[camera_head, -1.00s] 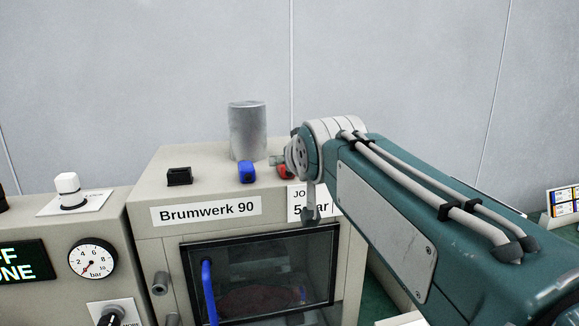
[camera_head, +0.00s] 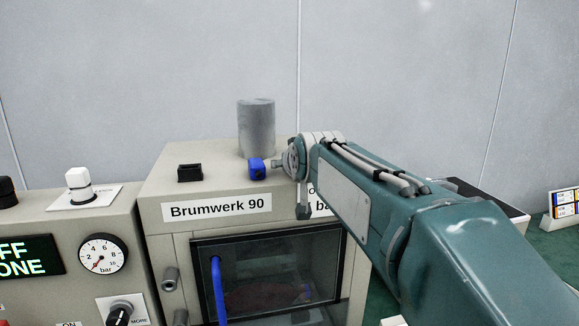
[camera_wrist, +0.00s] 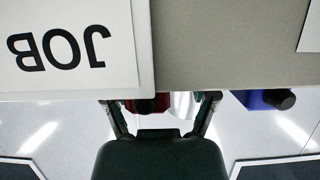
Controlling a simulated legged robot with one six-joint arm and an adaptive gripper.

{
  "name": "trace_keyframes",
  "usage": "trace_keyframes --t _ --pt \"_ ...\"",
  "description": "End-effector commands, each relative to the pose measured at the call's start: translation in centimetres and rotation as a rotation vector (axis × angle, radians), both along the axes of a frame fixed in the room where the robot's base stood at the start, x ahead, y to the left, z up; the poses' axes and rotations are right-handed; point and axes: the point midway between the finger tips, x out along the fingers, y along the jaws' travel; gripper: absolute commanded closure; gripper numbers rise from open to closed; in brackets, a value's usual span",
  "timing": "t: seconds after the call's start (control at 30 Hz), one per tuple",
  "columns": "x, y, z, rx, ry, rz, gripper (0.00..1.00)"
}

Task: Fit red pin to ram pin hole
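My gripper (camera_head: 278,164) is over the top of the Brumwerk 90 machine, its fingertips close to the right of a blue block (camera_head: 256,169). In the wrist view my gripper (camera_wrist: 161,98) has its two fingers well apart. A red piece with a dark end (camera_wrist: 131,106) shows between the fingers, nearer the left one; I cannot tell if it touches. The arm end hides it in the head view. A silver upright cylinder (camera_head: 256,128) stands behind; it also shows between the fingers (camera_wrist: 182,105). I cannot make out the ram pin hole.
The blue block with its dark knob (camera_wrist: 262,99) lies just right of the fingers in the wrist view. A black block (camera_head: 190,173) sits on the machine top. Below are the glazed door and its blue handle (camera_head: 217,290). A gauge panel (camera_head: 103,253) stands left.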

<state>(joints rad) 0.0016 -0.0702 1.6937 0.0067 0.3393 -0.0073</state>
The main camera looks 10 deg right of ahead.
Motion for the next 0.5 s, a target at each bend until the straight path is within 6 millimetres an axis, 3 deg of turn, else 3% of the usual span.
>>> trace_keyframes --t 0.03,0.1,0.13,0.5 --pt "-0.01 -0.17 0.0 0.001 0.0 -0.002 0.66" --pt "-0.01 -0.26 0.0 0.003 0.0 -0.002 0.97" --pt "-0.02 -0.26 -0.01 0.002 0.001 -0.002 1.0" --pt "-0.02 0.06 0.09 0.0 0.001 -0.001 1.0"
